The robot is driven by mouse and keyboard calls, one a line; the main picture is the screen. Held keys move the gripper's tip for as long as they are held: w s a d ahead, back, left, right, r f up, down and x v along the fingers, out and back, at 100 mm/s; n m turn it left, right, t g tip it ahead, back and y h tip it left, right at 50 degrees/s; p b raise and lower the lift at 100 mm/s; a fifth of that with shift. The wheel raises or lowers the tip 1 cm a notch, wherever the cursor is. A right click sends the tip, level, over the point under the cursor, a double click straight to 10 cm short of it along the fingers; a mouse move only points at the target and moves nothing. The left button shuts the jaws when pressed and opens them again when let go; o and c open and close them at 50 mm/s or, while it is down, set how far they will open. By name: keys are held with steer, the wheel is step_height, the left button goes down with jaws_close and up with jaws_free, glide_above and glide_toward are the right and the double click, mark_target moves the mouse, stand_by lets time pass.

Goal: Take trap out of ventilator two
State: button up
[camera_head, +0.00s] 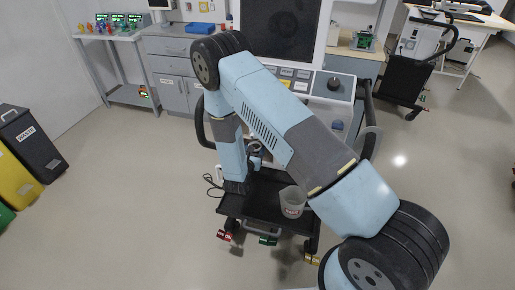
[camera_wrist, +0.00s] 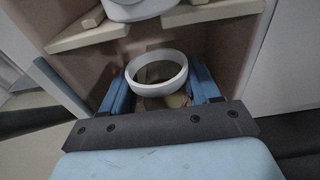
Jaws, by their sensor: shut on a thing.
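The trap, a round cup with a white rim (camera_wrist: 157,68), shows in the middle of the wrist view. My gripper (camera_wrist: 162,88) has its blue fingers on both sides of the trap, shut on it. The trap's lower part is mostly hidden by the rim and my gripper. A white round fitting (camera_wrist: 140,8) of the ventilator is above it, and a gap shows between them. Pale ledges (camera_wrist: 215,12) flank the fitting. In the head view, the ventilator (camera_head: 338,86) with its dark screen stands behind my arm, which hides much of its front; the hold is hard to see there.
Coloured tags (camera_head: 268,240) hang along the base. Waste bins (camera_head: 28,143) are at the left, a side bench (camera_head: 172,70) behind. The floor around is clear.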

steer(key=f+v, duration=0.1)
steer(key=v, duration=0.8)
stand_by(0.9)
